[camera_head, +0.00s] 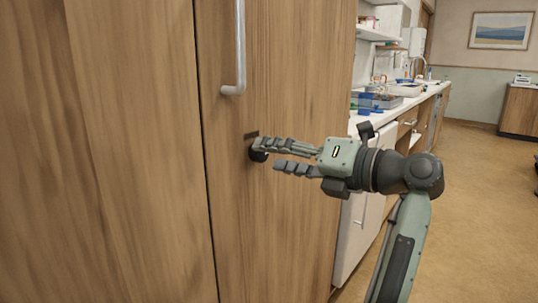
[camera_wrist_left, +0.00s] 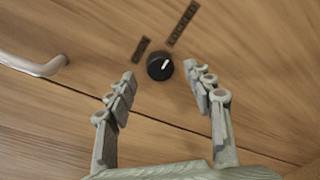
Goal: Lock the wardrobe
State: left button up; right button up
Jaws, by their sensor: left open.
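The wardrobe (camera_head: 120,150) fills the left of the head view, its wooden doors closed. A round black knob (camera_wrist_left: 160,67) with a white mark is on the door; the mark points to the upper right in the left wrist view. A short dark label (camera_wrist_left: 141,50) and a longer one (camera_wrist_left: 183,22) lie beside it; their lettering is too blurred to read surely. My left gripper (camera_head: 266,156) is open, its fingers either side of the knob in the wrist view, with gaps. In the head view the knob (camera_head: 257,155) is partly hidden behind a finger. My right gripper is not in view.
A metal bar handle (camera_head: 240,50) is above the knob, and shows at left in the wrist view (camera_wrist_left: 35,65). A counter (camera_head: 410,100) with trays and supplies runs along the wall beyond the wardrobe.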

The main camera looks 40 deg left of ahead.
pick_arm(q)
jog(key=d+r, duration=0.1)
jog(key=d, duration=0.8)
jog(key=shift+s+d, duration=0.35)
